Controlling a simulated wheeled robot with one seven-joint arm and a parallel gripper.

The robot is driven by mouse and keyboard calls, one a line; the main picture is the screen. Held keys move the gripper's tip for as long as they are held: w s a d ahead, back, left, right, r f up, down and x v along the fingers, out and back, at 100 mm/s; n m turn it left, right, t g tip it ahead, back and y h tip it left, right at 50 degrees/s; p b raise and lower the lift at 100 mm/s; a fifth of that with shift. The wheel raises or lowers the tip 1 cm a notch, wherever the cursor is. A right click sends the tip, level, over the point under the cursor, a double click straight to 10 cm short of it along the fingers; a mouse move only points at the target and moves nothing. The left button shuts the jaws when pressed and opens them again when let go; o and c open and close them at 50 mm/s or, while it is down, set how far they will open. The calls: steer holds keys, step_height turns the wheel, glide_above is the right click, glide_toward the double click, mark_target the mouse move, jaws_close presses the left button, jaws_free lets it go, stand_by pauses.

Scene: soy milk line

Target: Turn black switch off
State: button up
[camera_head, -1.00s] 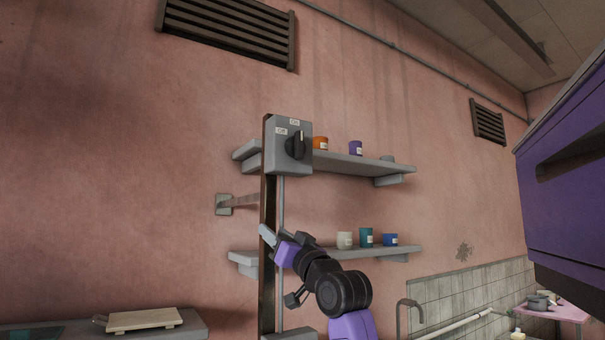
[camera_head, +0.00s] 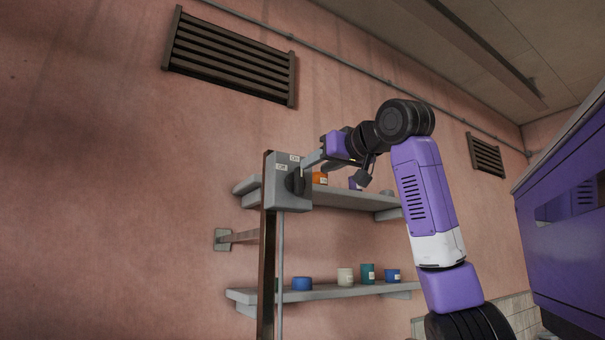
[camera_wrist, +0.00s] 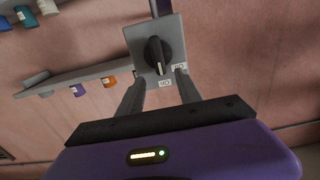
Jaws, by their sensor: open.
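The black switch (camera_head: 297,181) is a rotary knob on the front of a grey box (camera_head: 278,195) on a brown post. Labels sit at the box's top and upper left corner; in the head view the knob's grip looks roughly upright. In the wrist view the knob (camera_wrist: 155,55) shows whole, its ridge close to upright, with the labels below and to the right. My gripper (camera_head: 310,160) is level with the upper part of the box, close to the knob. Its two fingers (camera_wrist: 158,92) are apart and empty, pointing at the box's label side. Contact cannot be told.
Two grey shelves carry cups; the upper shelf (camera_head: 345,200) runs behind the box and my gripper, the lower shelf (camera_head: 330,293) is below. A large purple machine (camera_head: 560,230) stands at the right. A wall bracket (camera_head: 222,239) juts out left of the post.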

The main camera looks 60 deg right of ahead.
mark_target(301, 173)
steer(key=p+x, duration=0.2)
steer(key=x, duration=0.5)
steer(key=shift+w+d+p, duration=0.1)
steer(key=shift+w+p, duration=0.2)
steer(key=shift+c, duration=0.4)
jaws_close()
